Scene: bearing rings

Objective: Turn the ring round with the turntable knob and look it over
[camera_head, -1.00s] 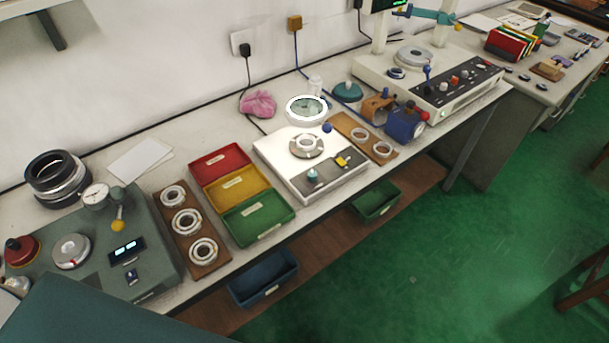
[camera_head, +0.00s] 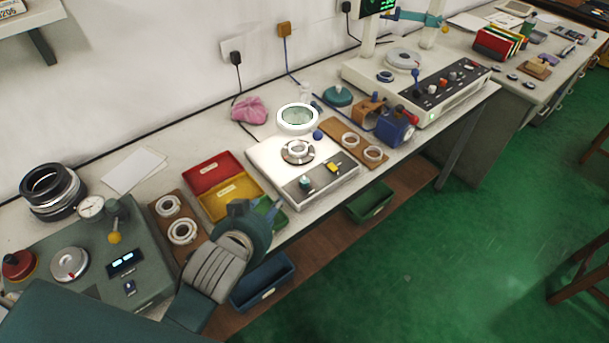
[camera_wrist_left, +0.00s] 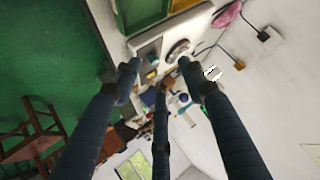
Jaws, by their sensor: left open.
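A pale bearing ring (camera_head: 298,148) lies flat on the round turntable of a white inspection unit (camera_head: 270,160). The unit also shows in the left wrist view (camera_wrist_left: 190,28), with the ring (camera_wrist_left: 179,50) on it. A small teal knob (camera_head: 305,183) and a yellow switch stand on the unit's front panel; a blue ball (camera_head: 318,134) sits at its back right. A round magnifier (camera_head: 298,118) is behind the ring. My left gripper (camera_head: 257,212) is open and empty, over the green bin, left of the unit and apart from it. The right gripper is out of view.
Red (camera_head: 213,168) and yellow bins lie left of the unit; my arm partly hides the green one. A wooden rack (camera_head: 165,228) with rings is left of them. A wooden board with two rings (camera_head: 350,139) lies right of the unit. A blue bin (camera_head: 262,283) is below the bench.

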